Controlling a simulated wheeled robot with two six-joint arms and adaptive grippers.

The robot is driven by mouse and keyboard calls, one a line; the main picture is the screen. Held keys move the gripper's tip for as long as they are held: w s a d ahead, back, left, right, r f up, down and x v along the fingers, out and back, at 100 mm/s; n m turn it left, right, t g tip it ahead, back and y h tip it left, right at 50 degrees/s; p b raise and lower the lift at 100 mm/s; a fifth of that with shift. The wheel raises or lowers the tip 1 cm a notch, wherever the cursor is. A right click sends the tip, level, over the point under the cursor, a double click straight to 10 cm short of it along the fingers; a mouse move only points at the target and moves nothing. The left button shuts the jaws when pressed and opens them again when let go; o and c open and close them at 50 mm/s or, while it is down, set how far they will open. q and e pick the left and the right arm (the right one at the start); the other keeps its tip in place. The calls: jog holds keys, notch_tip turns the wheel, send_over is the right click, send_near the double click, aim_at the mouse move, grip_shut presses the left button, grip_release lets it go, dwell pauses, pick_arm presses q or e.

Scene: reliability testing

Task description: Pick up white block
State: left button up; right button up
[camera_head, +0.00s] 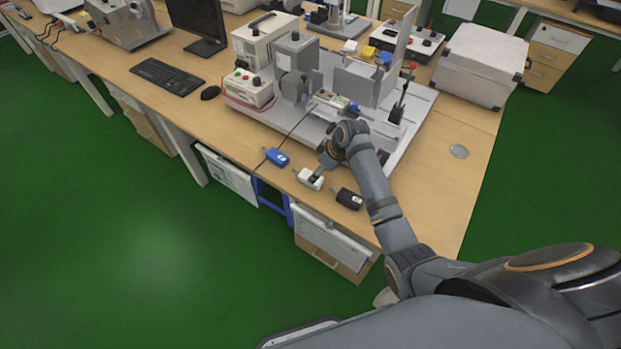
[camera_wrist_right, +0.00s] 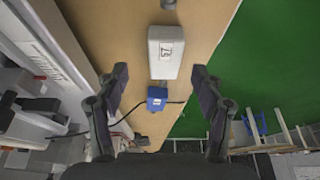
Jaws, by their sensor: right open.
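The white block (camera_head: 304,176) lies near the front edge of the wooden table, between a blue block (camera_head: 277,156) and a black block (camera_head: 349,198). The blue block (camera_wrist_right: 157,97) shows beyond, lower in that view. My left gripper is out of view.
A test machine on a grey base plate (camera_head: 408,150) stands behind the blocks. A thin cable runs to the blue block. A large grey box (camera_head: 480,65), a keyboard (camera_head: 167,75) and a mouse (camera_head: 210,92) are on the table. Its right front area is clear.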

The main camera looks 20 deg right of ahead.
jog(key=shift+w+a+f+p, duration=0.15)
jog(key=shift+a+f+p, duration=0.15)
jog(key=shift+a+f, duration=0.55)
jog(key=x, duration=0.2)
jog(key=shift+w+f, duration=0.2)
jog(key=shift+f, duration=0.15)
jog(key=shift+d, duration=0.1)
jog(key=shift+s, duration=0.1)
jog(key=shift+c, duration=1.3)
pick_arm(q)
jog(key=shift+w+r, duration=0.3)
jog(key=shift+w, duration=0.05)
pick_arm(e)
jog(key=c, duration=1)
